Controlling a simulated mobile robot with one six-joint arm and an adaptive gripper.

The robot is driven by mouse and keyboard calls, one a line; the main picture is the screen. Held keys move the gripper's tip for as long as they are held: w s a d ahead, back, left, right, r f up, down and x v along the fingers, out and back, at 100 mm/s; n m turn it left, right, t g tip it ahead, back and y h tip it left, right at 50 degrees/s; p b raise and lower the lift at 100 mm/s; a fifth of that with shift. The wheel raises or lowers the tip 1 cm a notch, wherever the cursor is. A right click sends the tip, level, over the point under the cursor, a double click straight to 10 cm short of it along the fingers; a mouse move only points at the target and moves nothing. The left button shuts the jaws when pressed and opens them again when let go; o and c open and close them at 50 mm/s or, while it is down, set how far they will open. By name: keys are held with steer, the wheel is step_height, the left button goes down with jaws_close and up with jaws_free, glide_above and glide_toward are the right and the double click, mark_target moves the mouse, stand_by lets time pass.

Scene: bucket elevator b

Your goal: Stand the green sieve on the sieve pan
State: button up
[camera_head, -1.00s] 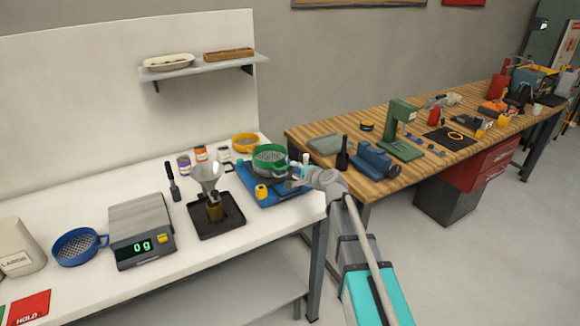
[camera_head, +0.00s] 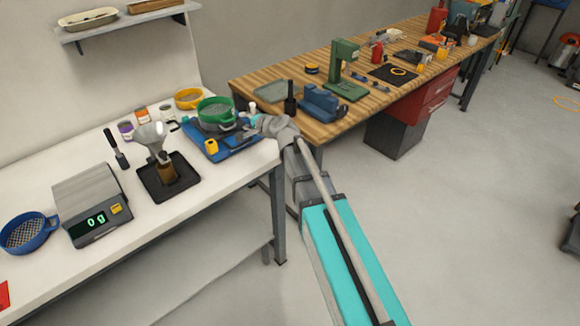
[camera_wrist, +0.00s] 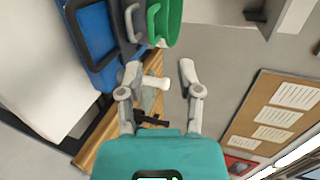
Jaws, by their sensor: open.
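The green sieve (camera_head: 215,107) sits upright on a grey pan (camera_head: 212,126), which rests on a blue shaker (camera_head: 235,145) at the bench's right end. In the wrist view, which is turned sideways, the green sieve (camera_wrist: 172,22) with its loop handle lies beside the grey pan's handle (camera_wrist: 131,22), and the blue shaker (camera_wrist: 98,40) is further left.
A yellow sieve (camera_head: 189,98) and small jars (camera_head: 141,115) stand behind. A funnel stand (camera_head: 165,172), a scale (camera_head: 90,205) and a blue sieve (camera_head: 28,233) are to the left. A wooden workbench (camera_head: 270,88) with tools is beyond; open floor lies to the right.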

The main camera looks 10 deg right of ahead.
steer(key=s+d+f+n+g+h, duration=0.4)
steer(key=s+d, duration=0.5)
steer(key=s, duration=0.5)
steer(key=s+d+f+n+g+h, duration=0.4)
steer(key=s+d+f, duration=0.5)
steer(key=s, duration=0.5)
steer(key=n+g, duration=0.2)
steer(key=g, duration=0.1)
steer(key=shift+d+n+h, duration=0.3)
steer(key=shift+d+h, duration=0.05)
steer(key=shift+h, duration=0.05)
